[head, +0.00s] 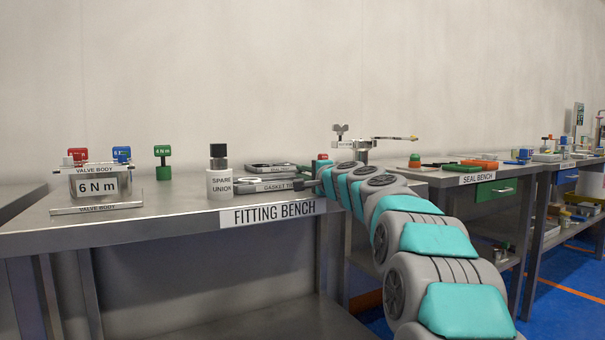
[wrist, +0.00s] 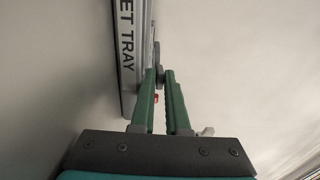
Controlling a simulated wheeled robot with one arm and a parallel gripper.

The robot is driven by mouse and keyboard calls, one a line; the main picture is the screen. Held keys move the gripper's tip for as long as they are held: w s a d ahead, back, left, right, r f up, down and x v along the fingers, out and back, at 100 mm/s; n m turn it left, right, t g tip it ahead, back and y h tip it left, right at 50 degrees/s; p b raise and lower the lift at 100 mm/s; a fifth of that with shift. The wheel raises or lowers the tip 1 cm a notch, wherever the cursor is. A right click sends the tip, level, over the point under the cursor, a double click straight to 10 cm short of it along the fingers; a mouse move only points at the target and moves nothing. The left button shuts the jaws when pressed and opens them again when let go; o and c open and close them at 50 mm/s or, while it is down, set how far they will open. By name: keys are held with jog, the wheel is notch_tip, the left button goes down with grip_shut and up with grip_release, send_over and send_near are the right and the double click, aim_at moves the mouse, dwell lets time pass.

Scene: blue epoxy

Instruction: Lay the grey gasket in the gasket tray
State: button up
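The gasket tray (head: 262,188) lies on the fitting bench, its label partly hidden by my arm. In the wrist view its labelled edge (wrist: 127,75) runs along the left of my fingers. My gripper (wrist: 159,74) has its green fingertips drawn close together on a thin grey piece, seen nearly edge-on, which looks like the grey gasket (wrist: 157,58). The piece is just right of the tray edge in that view; I cannot tell its height above the tray. In the head view my gripper (head: 311,184) is at the tray's right end, mostly hidden by my arm.
The seal bench (head: 450,178) is to the right.

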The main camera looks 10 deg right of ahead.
aim_at(309, 190)
jog(key=shift+s+d+f+b, duration=0.15)
jog(key=shift+s+b, duration=0.1)
jog(key=shift+s, duration=0.3)
jog(key=shift+s+d+f+b, duration=0.2)
jog(key=shift+s+b, duration=0.1)
jog(key=shift+s, duration=0.3)
jog(key=shift+s+d+f+b, duration=0.15)
jog(key=shift+s+b, duration=0.1)
jog(key=shift+s, duration=0.3)
jog(key=shift+s+d+r, duration=0.25)
jog(key=shift+s, duration=0.2)
jog(key=shift+s, duration=0.15)
jog(key=shift+s+d+r, duration=0.1)
jog(key=shift+s, duration=0.15)
jog(key=v, duration=0.7)
